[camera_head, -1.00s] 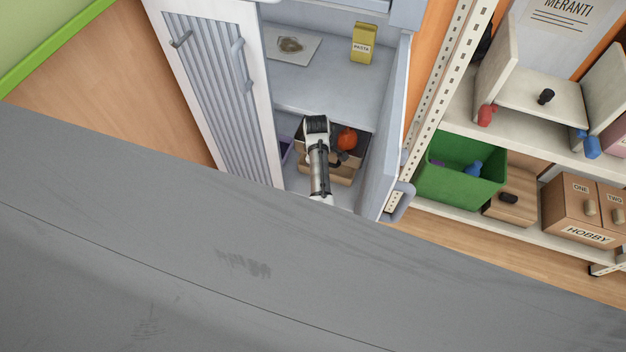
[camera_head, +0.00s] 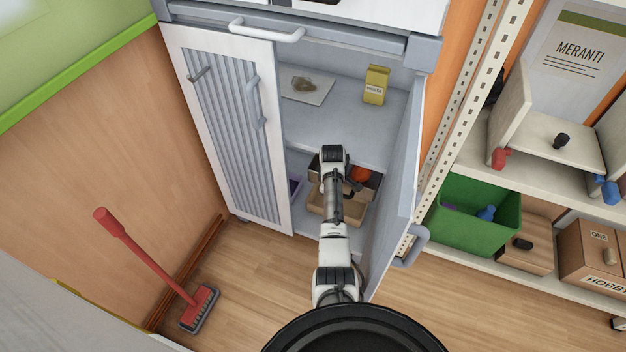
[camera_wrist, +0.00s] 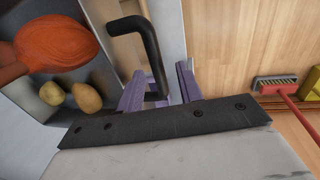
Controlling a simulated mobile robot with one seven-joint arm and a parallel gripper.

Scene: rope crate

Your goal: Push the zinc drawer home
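A dark grey drawer (camera_head: 373,187), which I take for the zinc one, shows low inside the open cabinet, partly behind my arm. In the wrist view the grey drawer (camera_wrist: 72,112) holds an orange-red squash (camera_wrist: 55,40) and two potatoes (camera_wrist: 70,95). In the head view my arm hides most of the drawer's front and the gripper.
The cabinet's right door (camera_head: 398,205) stands open beside my arm; the left door (camera_head: 225,130) is shut. A tan box or drawer (camera_head: 350,213) sits just below the grey drawer. A red broom (camera_head: 150,260) stands at left. A green bin (camera_head: 470,225) is on the right shelf.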

